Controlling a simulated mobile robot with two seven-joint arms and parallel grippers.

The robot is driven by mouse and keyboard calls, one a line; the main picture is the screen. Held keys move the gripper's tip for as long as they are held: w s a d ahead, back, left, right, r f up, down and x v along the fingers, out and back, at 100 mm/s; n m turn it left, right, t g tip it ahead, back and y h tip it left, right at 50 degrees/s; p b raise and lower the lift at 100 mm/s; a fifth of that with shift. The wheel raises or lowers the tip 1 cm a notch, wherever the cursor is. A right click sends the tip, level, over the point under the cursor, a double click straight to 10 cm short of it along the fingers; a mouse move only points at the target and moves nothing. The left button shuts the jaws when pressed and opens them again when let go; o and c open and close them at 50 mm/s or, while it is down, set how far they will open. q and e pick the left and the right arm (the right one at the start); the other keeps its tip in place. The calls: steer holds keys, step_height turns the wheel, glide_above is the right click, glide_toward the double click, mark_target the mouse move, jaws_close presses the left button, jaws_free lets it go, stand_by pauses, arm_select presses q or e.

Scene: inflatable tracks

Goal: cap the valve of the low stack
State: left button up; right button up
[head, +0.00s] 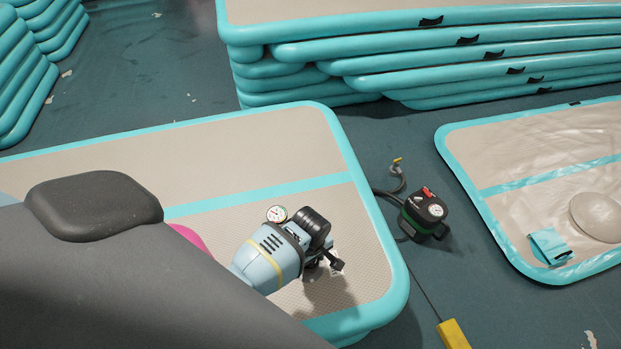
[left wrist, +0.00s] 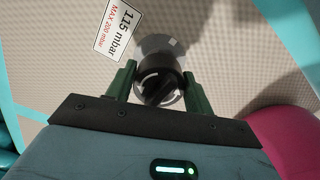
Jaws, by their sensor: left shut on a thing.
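The near track (head: 250,140), beige with a turquoise rim and stripe, lies low under my left arm. My left gripper (head: 324,264) is over its near right part; its fingers are hard to make out in the head view. In the left wrist view, the green fingers of my left gripper (left wrist: 159,90) are shut on a round black cap (left wrist: 158,85) with white marks. A pale, see-through round fitting (left wrist: 158,44), perhaps the valve, shows just behind the cap. I cannot tell whether the cap is seated on it. My right gripper is out of view.
A white label (left wrist: 118,27) reads 115 mbar, MAX 200 mbar. A pink object (head: 187,236) is partly hidden by my arm. A black and green pump (head: 424,216) stands on the floor to the right. A taller stack (head: 300,54) is behind; another track (head: 530,150) lies right.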

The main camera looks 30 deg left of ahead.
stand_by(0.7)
arm_select(q)
steer(key=shift+p, duration=0.3)
stand_by(0.8)
steer(key=shift+p, duration=0.55)
steer(key=shift+f+b, duration=0.45)
steer(key=shift+f, duration=0.15)
stand_by(0.4)
steer(key=shift+f+b, duration=0.6)
steer(key=shift+f, duration=0.3)
steer(key=shift+f+b, duration=0.4)
steer(key=shift+f, duration=0.2)
